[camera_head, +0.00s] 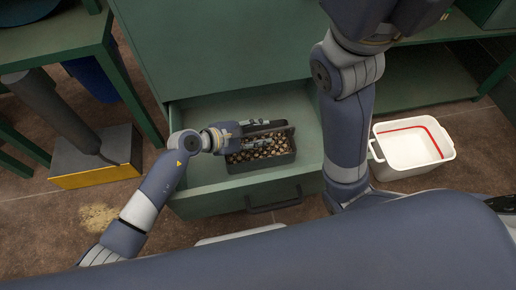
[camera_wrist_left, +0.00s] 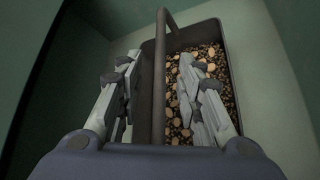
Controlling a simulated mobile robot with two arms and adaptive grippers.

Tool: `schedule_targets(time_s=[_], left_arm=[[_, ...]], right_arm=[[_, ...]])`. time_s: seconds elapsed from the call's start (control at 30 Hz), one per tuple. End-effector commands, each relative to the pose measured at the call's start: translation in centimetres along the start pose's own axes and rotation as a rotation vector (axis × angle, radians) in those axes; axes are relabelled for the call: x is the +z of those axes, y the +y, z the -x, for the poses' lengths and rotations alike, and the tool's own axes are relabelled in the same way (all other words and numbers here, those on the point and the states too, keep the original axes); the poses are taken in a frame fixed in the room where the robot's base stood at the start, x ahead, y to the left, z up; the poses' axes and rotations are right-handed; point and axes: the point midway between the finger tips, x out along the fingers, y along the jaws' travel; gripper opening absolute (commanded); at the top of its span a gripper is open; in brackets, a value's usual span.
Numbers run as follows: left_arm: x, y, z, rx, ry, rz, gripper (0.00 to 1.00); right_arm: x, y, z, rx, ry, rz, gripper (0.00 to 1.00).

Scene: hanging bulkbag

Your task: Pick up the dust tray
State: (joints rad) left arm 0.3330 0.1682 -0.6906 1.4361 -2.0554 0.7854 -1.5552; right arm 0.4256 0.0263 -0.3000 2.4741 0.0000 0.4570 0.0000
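A dark grey tray (camera_head: 265,167) with an upright handle, filled with small tan and brown pieces, sits in the pulled-out green drawer. I take it as the dust tray. My left gripper (camera_head: 262,128) is over it, reaching in from the left. In the left wrist view, the open fingers of the left gripper (camera_wrist_left: 160,88) stand on either side of the tray's dark handle bar (camera_wrist_left: 159,75), with gaps to it visible. The tray's contents (camera_wrist_left: 208,65) show beyond the right finger. My right gripper is not in view.
A grey and yellow box (camera_head: 95,165) stands left. Pale dust (camera_head: 97,216) lies on the floor.

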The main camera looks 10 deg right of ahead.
Motion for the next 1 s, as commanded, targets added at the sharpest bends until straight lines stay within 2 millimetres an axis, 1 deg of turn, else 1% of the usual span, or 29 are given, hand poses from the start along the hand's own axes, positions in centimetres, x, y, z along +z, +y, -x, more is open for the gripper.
schedule_targets(time_s=[0.17, 0.2, 0.27, 0.3, 0.33, 0.37, 0.87, 1.0], left_arm=[[0.0, 0.04, 0.02, 0.0, 0.001, 0.0, 0.34], [0.0, 0.03, 0.02, 0.0, 0.001, 0.0, 0.31], [0.0, 0.03, 0.02, 0.0, 0.001, 0.0, 0.18], [-0.01, 0.03, 0.02, 0.0, 0.001, 0.0, 0.09], [-0.01, 0.03, 0.02, 0.0, 0.001, 0.0, 0.02], [-0.01, 0.03, 0.03, 0.0, 0.001, 0.0, 0.0], [0.21, 0.24, 0.11, 0.003, -0.002, -0.002, 0.0], [0.6, 0.56, 0.39, 0.003, -0.002, -0.003, 0.0]], right_arm=[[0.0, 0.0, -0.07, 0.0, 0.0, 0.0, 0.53], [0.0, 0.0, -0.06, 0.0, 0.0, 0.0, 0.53], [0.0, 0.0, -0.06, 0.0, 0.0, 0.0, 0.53], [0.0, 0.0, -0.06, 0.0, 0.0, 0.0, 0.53], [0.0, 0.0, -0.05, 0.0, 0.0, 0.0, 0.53], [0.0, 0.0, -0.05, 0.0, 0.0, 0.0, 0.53], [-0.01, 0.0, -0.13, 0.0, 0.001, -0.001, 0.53], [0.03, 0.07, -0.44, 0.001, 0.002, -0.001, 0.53]])
